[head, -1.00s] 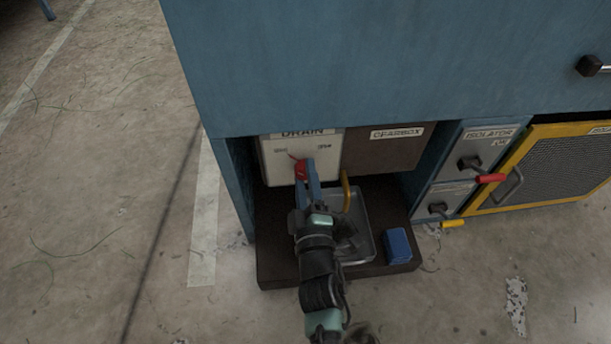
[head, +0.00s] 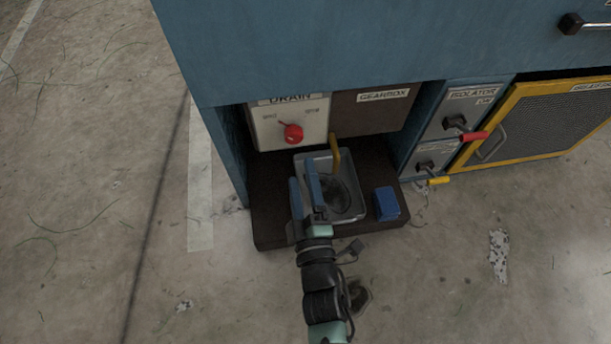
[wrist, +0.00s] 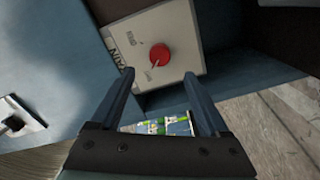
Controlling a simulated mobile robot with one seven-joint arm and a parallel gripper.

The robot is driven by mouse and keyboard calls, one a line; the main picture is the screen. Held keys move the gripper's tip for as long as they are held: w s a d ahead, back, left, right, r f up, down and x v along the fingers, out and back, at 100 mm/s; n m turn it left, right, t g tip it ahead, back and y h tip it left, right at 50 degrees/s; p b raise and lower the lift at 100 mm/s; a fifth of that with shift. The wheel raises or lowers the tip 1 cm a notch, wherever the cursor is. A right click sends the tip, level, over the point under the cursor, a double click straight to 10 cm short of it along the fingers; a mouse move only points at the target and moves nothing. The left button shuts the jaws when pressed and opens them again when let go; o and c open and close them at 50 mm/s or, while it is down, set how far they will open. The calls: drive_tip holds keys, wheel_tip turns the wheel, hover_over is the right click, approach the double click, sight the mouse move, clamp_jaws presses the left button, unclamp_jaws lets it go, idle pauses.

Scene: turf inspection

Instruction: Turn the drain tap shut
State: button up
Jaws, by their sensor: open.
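The drain tap is a red round knob (head: 293,133) on a pale panel (head: 314,128) labelled DRAIN, at the lower left of the blue cabinet. In the wrist view the red knob (wrist: 160,55) shows beyond and between my fingertips, with a thin red pointer at its edge. My gripper (head: 303,185) is open and empty. It hangs over the metal tray (head: 345,213), in front of and below the knob, and does not touch it. In the wrist view my gripper's two blue fingers (wrist: 158,85) are wide apart.
To the right are an isolator panel with a red handle (head: 472,136), a yellow handle (head: 438,181) and a yellow-framed mesh door (head: 545,125).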

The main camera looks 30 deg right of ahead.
drive_tip(key=shift+p+v, duration=0.45)
drive_tip(key=shift+v, duration=1.55)
